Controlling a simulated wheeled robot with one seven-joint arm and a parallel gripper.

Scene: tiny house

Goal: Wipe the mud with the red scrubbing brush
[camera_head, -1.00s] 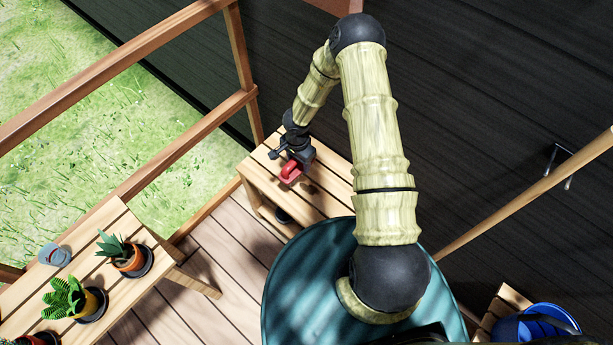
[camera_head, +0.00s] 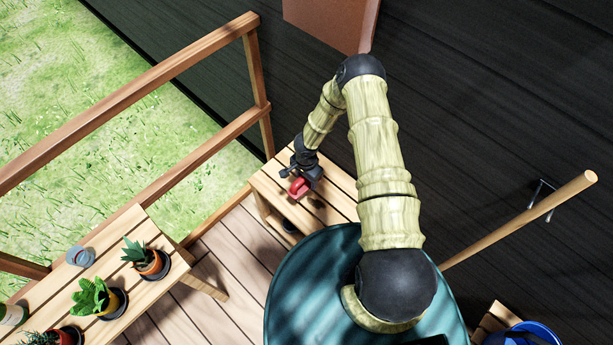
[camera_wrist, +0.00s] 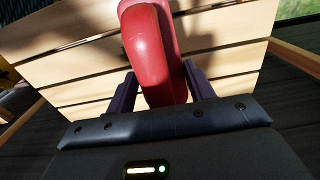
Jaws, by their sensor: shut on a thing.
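The red scrubbing brush (camera_head: 298,187) is in my gripper (camera_head: 293,178), above the small slatted wooden table (camera_head: 322,212) beside the railing. In the wrist view the brush's rounded red handle (camera_wrist: 152,50) rises between the two dark fingers of my gripper (camera_wrist: 165,90), which are shut on it. The pale slats of the table (camera_wrist: 225,45) lie behind it. The brush's bristles are hidden. I cannot tell whether the brush touches the table. No mud is clearly visible.
A wooden bench (camera_head: 130,225) at left holds several potted plants and a grey cup (camera_head: 80,257). A wooden railing (camera_head: 150,85) borders the grass. A dark wall stands behind, with a pole (camera_head: 520,220) leaning there. A blue bucket (camera_head: 535,333) is at lower right.

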